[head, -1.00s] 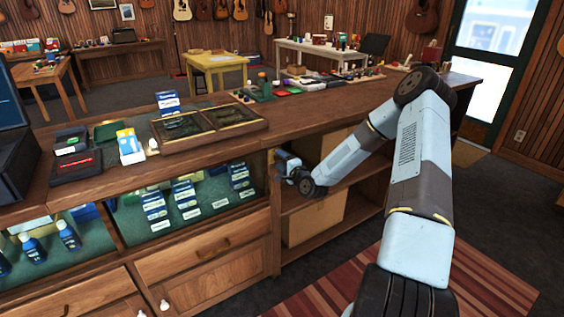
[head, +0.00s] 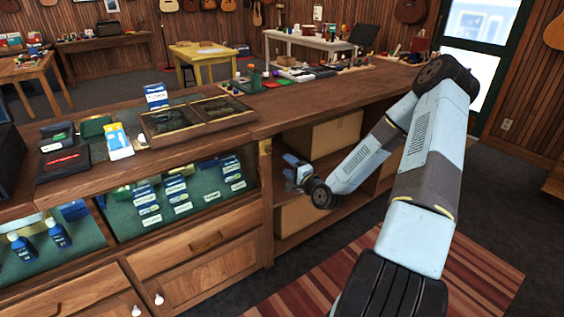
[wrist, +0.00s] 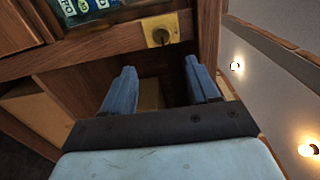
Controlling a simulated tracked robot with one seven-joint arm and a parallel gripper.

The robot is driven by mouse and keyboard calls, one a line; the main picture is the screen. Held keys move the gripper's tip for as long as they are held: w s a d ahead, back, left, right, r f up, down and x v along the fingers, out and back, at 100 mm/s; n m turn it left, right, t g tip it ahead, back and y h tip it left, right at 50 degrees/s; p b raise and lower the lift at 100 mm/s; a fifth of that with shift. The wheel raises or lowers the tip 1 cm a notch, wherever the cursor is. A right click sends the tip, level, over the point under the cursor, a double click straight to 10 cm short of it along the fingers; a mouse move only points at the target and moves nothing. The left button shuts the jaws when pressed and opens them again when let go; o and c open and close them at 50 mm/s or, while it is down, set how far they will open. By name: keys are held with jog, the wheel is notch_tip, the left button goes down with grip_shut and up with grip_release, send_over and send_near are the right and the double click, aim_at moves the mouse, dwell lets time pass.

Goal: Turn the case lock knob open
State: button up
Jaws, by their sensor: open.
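The case lock is a small brass plate (wrist: 160,29) with a dark knob (wrist: 161,36) at its middle, on the wooden frame of the display case. In the head view the brass plate (head: 265,147) shows on the post at the right end of the glass front; its knob is too small to make out there. My gripper (head: 289,172) is just right of and below the plate in the head view. In the wrist view my gripper (wrist: 160,68) is open and empty, its two blue fingers apart and pointing toward the plate, with a gap between them and the knob.
The display case (head: 160,205) holds small blue boxes and bottles behind its front. Right of the lock are open shelves with cardboard boxes (head: 325,136). The counter top carries trays (head: 200,118) and small goods. A striped rug (head: 470,268) lies on the floor.

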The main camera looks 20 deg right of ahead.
jog(key=shift+v, duration=0.9)
jog(key=shift+a, duration=0.1)
